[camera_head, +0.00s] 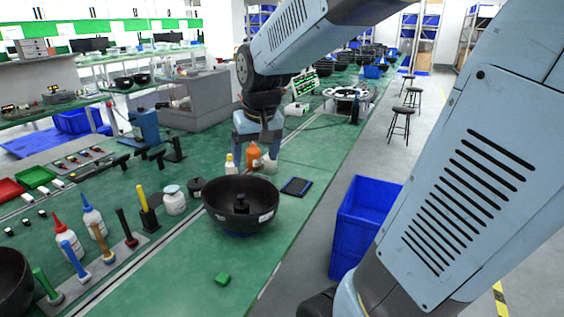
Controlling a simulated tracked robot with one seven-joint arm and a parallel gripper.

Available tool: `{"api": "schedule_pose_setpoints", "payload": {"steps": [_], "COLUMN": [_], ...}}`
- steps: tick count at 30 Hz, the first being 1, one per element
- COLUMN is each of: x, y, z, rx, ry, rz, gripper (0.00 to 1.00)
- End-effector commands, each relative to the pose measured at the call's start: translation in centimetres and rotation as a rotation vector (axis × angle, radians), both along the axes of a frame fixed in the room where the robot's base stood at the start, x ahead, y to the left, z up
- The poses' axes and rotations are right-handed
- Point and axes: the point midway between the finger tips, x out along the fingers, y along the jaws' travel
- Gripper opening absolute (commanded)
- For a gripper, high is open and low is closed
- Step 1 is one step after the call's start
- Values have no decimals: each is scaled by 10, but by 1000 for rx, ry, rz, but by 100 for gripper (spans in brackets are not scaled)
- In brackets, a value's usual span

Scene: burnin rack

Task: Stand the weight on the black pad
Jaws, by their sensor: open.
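A small dark knobbed piece (195,187), which looks like the weight, stands on the green bench just left of a large black bowl (228,215). Another dark knobbed piece (241,203) shows inside the bowl; I cannot tell which is the task's weight. A flat dark pad with a blue edge (297,186) lies right of the bowl, its top bare. My gripper (258,150) points down behind the bowl, near an orange bottle (254,157). It is open, apart from both dark pieces and the pad; its fingertips are partly hidden.
A white jar (174,200) and a yellow-handled tool in a black holder (146,207) stand left of the bowl. A small white-capped bottle (229,164) is behind it. A green block (222,279) lies in front. Blue crates (362,225) stand beyond the bench's right edge.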

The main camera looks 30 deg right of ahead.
Motion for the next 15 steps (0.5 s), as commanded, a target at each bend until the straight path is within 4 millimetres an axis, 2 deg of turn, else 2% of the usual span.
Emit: {"api": "schedule_pose_setpoints", "payload": {"steps": [1, 6, 15], "x": [-14, -54, -114], "y": [0, 0, 0], "z": [7, 24, 35], "rx": [-1, -9, -22], "ry": [-22, -80, -165], "rz": [5, 26, 56], "gripper": [82, 82, 82]}}
